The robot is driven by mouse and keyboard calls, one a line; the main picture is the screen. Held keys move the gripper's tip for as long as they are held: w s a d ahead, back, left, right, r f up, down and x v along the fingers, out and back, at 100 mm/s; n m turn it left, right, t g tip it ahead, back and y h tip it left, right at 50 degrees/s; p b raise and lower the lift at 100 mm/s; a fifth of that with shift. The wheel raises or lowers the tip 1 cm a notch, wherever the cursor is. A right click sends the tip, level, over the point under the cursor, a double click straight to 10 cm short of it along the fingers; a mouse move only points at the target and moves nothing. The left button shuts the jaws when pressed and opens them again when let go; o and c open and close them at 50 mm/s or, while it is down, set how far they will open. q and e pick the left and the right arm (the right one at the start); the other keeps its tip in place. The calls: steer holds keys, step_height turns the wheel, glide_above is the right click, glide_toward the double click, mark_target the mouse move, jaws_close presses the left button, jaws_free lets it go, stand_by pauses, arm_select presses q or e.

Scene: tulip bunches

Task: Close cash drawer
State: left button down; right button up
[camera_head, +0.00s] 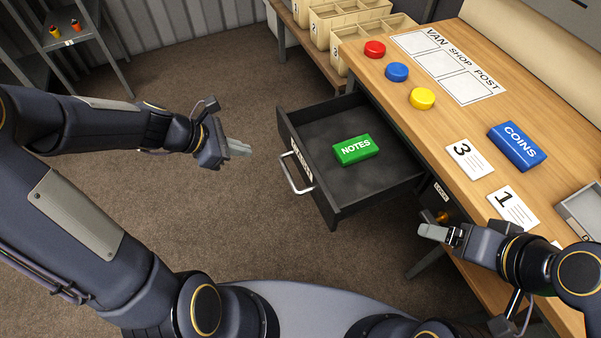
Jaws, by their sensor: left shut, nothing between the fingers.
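The cash drawer (345,203) is dark grey and stands pulled out from under the wooden counter, its inside in full view. Its front carries a silver bar handle (293,176) and a label too small to read. A green block marked NOTES (356,150) lies inside the drawer. My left gripper (246,148) is shut and empty, in the air to the left of the drawer front and apart from the handle. My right gripper (428,231) is by the counter's near edge, to the right of the drawer and below it in the picture; its finger gap cannot be made out.
The wooden counter (442,125) bears red (375,49), blue (397,72) and yellow (423,98) discs, a blue COINS block (517,146) and numbered cards (470,159). Wooden crates (343,23) stand behind. A metal shelf (72,40) is far left. Carpet (190,225) left of the drawer is clear.

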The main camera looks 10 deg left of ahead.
arm_select(q)
step_height(320, 180, down, 2)
steer(key=n, duration=0.1)
steer(key=b, duration=0.3)
glide_toward(299, 157)
steer(key=f, duration=0.1)
steer(key=w+d+f, duration=0.1)
steer(key=f, duration=0.1)
steer(key=d+f, duration=0.1)
steer(key=shift+w+f, duration=0.25)
steer(key=shift+w+d, duration=0.45)
steer(key=shift+d, duration=0.2)
arm_select(e)
steer(key=shift+s+d+f, duration=0.1)
steer(key=shift+f, duration=0.85)
steer(key=shift+s+d+f, duration=0.1)
steer(key=shift+f, duration=0.85)
